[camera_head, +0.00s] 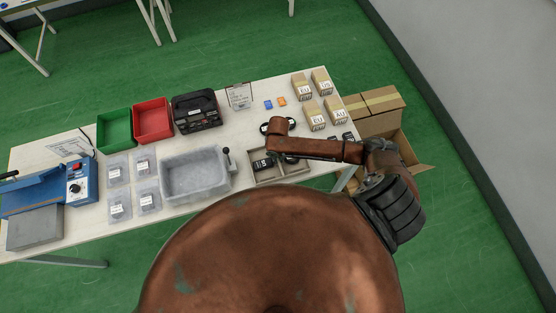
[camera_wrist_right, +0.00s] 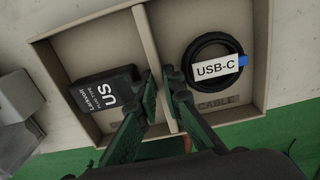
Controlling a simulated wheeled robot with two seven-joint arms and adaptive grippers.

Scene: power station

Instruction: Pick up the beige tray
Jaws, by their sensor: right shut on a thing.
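The beige tray (camera_wrist_right: 254,60) has two compartments split by a divider. A black charger marked US (camera_wrist_right: 104,90) lies in the left compartment. A coiled black cable tagged USB-C (camera_wrist_right: 215,66) lies in the right one. My right gripper (camera_wrist_right: 160,76) is shut on the divider, with one finger on each side of it. In the head view the tray (camera_head: 283,180) is at the table's right front, partly hidden under my right arm. My right gripper (camera_head: 277,160) is mostly covered there. I cannot tell whether the tray is clear of the table. My left gripper is not in view.
A grey bin (camera_head: 196,196) stands close to the tray's left. Small labelled boxes (camera_head: 313,115) stand behind it to the right. Red (camera_head: 153,119) and green (camera_head: 115,129) bins and a black case (camera_head: 196,112) are farther left. Open cartons (camera_head: 375,124) are beyond the table's right end.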

